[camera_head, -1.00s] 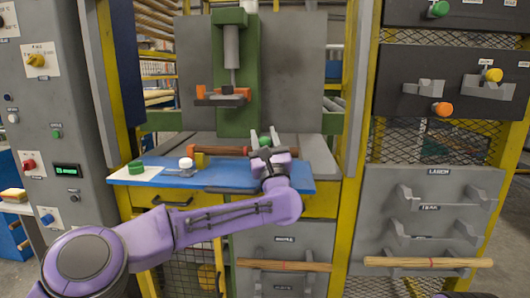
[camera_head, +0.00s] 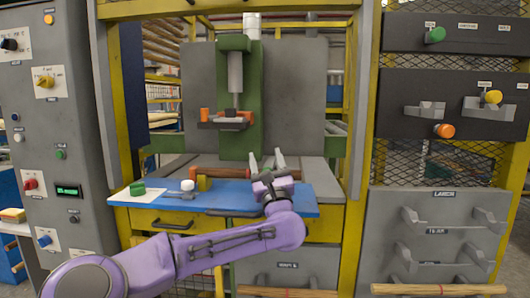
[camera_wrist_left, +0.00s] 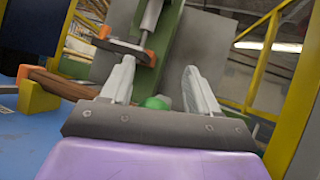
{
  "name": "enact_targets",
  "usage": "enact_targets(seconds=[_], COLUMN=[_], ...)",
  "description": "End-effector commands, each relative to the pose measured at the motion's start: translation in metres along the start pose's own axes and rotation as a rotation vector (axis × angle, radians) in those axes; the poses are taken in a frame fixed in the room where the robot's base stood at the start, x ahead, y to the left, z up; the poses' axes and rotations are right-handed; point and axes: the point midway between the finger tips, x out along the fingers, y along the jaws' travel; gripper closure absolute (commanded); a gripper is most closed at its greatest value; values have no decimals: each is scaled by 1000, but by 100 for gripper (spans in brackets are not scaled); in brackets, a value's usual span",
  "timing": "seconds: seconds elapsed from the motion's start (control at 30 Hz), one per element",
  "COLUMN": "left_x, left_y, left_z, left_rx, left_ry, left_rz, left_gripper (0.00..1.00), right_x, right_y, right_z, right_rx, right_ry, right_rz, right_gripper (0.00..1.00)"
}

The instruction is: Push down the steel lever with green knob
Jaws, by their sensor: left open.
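My left gripper (camera_head: 267,160) is open at the back of the blue bench top, in front of the press. A green knob (camera_wrist_left: 155,103) shows between its two pale fingers in the left wrist view, low behind the gripper's grey palm bar. The fingers stand apart on either side of it, and I cannot tell whether anything touches it. The steel lever under the knob is hidden by the gripper. In the head view the wrist mostly covers this knob. My right gripper is not in view.
A green press (camera_head: 235,95) stands behind the bench. A brown turned rod (camera_head: 225,174) lies left of the gripper. A white-topped part (camera_head: 187,185) and a green piece (camera_head: 137,188) are on the blue top (camera_head: 235,203). Another green knob (camera_head: 435,35) is on the upper-right rack.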

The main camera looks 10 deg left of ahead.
Motion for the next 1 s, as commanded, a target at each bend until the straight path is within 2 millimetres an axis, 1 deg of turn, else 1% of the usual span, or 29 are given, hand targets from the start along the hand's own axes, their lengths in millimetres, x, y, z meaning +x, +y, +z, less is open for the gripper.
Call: enact_targets(seconds=[0.13, 0.37, 0.4, 0.47, 0.5, 0.6, 0.7, 0.8, 0.9, 1.0], left_x=[18, 10, 9, -3, -9, -22, -33, -39, -41, -42], left_y=[-2, -4, -5, -3, -3, -1, -1, 0, 1, 0], left_z=[26, 94, 106, 119, 129, 152, 168, 179, 184, 184], left_rx=[-1, -2, -2, -1, -2, -1, 0, 1, 1, 1], left_ry=[-5, -6, -5, -5, -5, -5, -3, -2, -1, -1], left_rz=[6, 3, 2, 1, 0, 2, 2, 3, 4, 4], left_gripper=[40, 40, 40, 40, 40, 40, 40, 40, 40, 40], right_x=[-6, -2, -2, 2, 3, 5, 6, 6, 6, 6], right_y=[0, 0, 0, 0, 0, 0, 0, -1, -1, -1], right_z=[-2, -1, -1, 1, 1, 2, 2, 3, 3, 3], right_rx=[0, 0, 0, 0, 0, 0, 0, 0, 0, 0], right_ry=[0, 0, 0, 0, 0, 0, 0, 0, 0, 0], right_rz=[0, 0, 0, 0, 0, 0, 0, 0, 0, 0], right_gripper=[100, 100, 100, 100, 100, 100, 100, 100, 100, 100])
